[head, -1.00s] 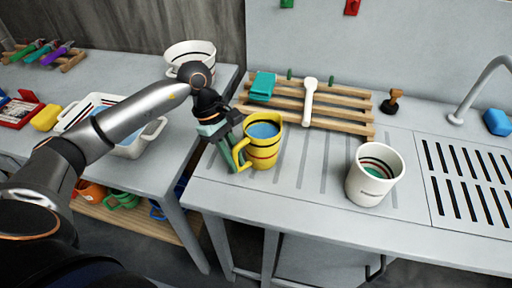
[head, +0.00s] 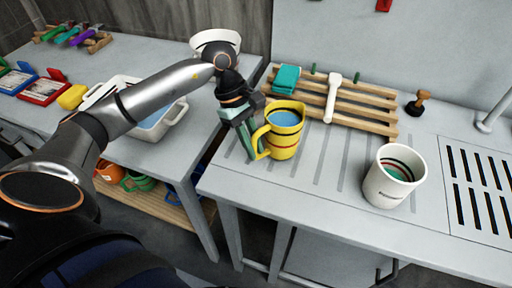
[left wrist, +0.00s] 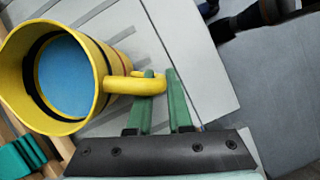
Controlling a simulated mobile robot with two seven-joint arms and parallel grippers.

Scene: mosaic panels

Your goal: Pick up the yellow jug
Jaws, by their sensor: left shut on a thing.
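The yellow jug (head: 287,143) has dark bands and blue inside. It is upright over the left part of the grey ribbed counter in the head view. I cannot tell whether its base touches the counter. Its handle points left toward my left gripper (head: 256,150), whose green fingers are shut on it. In the left wrist view the jug (left wrist: 103,85) lies at the left, and the handle passes between the fingertips of my left gripper (left wrist: 160,80). My right gripper is not in view.
A white striped cup (head: 385,188) stands right of the jug. Behind is a wooden rack (head: 375,93) with a teal block (head: 287,78) and a white utensil (head: 332,98). A gap separates the left table (head: 190,152), which holds a white tub (head: 160,128), from the counter.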

